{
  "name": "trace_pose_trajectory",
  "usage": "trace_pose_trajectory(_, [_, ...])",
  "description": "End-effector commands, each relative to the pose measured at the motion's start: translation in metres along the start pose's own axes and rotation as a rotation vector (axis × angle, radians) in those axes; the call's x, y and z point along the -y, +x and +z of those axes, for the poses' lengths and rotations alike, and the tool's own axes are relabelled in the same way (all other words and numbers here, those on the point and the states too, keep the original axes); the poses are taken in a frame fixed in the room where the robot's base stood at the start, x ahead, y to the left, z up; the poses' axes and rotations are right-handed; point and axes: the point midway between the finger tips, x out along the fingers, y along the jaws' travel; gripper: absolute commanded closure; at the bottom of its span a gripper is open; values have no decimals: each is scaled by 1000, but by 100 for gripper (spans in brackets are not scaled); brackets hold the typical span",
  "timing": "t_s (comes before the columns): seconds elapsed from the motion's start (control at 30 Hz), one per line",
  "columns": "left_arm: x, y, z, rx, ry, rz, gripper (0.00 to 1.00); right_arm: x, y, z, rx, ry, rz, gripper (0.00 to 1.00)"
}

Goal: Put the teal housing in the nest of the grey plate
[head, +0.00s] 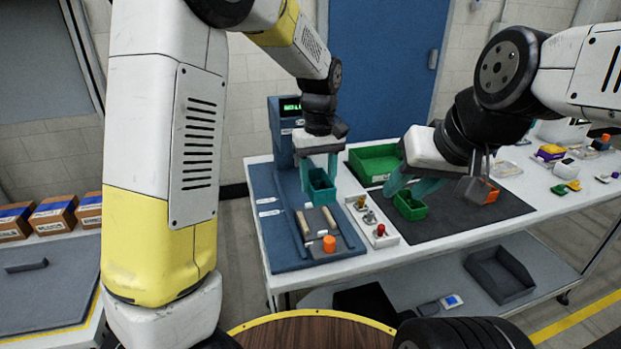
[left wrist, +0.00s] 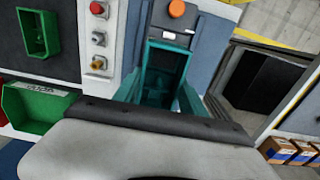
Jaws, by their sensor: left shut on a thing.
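My left gripper (head: 320,172) is shut on the teal housing (head: 321,191), an open box-like part, and holds it above the blue fixture base. In the left wrist view the housing (left wrist: 161,72) shows between the teal fingers. The grey plate (head: 317,226) lies below it, with two tan blocks and an orange knob (head: 329,243). The housing appears above the plate, apart from it; its exact alignment with the nest is hard to tell. My right gripper (head: 412,187) is open and empty, above a small green bin (head: 410,207).
A white control strip (head: 372,222) with buttons stands right of the plate. A larger green bin (head: 374,164) is behind it. A blue post with a green display (head: 290,106) rises at the back left. The dark mat (head: 460,212) has bare room.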

Motion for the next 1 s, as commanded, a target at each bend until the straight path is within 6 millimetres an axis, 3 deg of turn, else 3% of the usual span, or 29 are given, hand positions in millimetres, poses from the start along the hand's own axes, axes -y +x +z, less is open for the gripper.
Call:
trace_pose_trajectory(0.27, [-3, 10, 0, 3, 6, -2, 97, 0, 0, 0, 0, 0, 0, 64])
trace_pose_trajectory(0.7, [-2, 49, 0, 2, 5, -1, 97, 0, 0, 0, 0, 0, 0, 64])
trace_pose_trajectory(1.0, [-2, 59, 0, 1, 5, 0, 97, 0, 0, 0, 0, 0, 0, 64])
